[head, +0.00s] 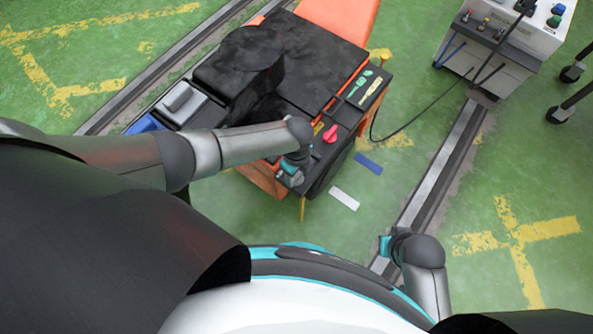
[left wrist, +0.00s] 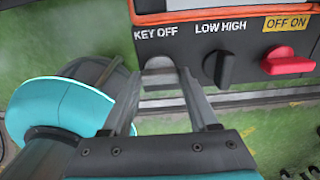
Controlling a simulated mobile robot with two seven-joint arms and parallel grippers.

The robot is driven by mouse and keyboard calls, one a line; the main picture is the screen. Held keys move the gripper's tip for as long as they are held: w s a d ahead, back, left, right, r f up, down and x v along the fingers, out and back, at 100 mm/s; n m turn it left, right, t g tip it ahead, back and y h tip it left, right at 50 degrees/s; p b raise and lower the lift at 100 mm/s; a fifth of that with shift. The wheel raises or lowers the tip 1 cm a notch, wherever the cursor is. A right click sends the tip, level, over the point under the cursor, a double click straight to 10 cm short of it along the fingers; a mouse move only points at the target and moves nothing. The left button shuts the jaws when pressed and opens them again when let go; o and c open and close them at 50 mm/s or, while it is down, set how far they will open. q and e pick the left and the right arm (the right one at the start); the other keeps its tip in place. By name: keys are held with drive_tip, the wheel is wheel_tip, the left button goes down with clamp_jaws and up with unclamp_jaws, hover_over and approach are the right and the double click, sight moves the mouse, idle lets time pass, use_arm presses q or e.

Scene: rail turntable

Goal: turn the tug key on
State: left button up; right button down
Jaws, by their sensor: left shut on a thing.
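The tug (head: 310,60) is an orange and black vehicle in the head view. Its dark control panel shows close in the left wrist view (left wrist: 205,68). The grey key (left wrist: 159,64) sits under the label "KEY OFF", at the left of the panel. My left gripper (left wrist: 162,76) is shut on the key, with a finger on either side of it; the fingers hide part of it. In the head view my left gripper (head: 293,172) is at the tug's near end. My right gripper (head: 386,245) is low over the floor, away from the tug; its fingers cannot be made out.
Right of the key are a black LOW HIGH knob (left wrist: 229,68) and a red OFF ON handle (left wrist: 288,62). The red handle also shows in the head view (head: 330,133). A black cable (head: 408,133) runs to a white cabinet (head: 510,30). Green floor (head: 480,180) lies open at right.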

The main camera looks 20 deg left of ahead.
use_arm(q)
drive_tip(key=o, duration=1.4)
drive_tip(key=shift+r, duration=0.1)
